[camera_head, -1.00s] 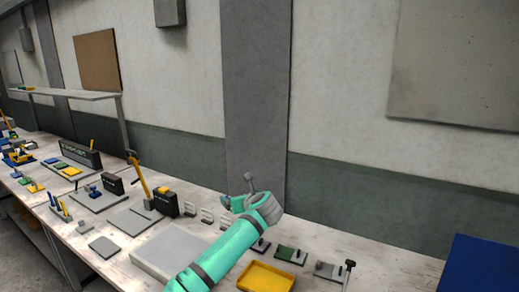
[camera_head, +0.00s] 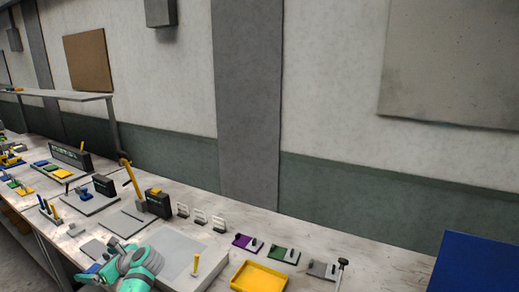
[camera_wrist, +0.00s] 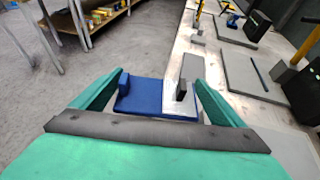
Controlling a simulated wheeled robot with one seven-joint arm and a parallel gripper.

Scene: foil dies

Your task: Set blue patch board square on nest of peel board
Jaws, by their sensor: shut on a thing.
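The blue patch board (camera_wrist: 150,96) is a flat blue plate with a raised blue block at its left end and a pale patch with a dark grey block at its right. My gripper (camera_wrist: 155,82) has it between its green fingers. In the head view, the gripper (camera_head: 112,254) is low at the bench's front edge, with a bit of the blue board (camera_head: 93,269) showing beside it. A flat grey board with a dark bar (camera_wrist: 236,70) lies ahead on the bench; it also shows in the head view (camera_head: 122,222). I cannot tell if it is the peel board; no nest is clear.
A small grey plate (camera_wrist: 192,68) lies on the bench near the held board. A yellow lever and a black box (camera_head: 158,204) stand behind. A large pale slab (camera_head: 175,246) and a yellow tray (camera_head: 261,277) are to the right, with purple (camera_head: 242,241) and green (camera_head: 282,254) boards beyond.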

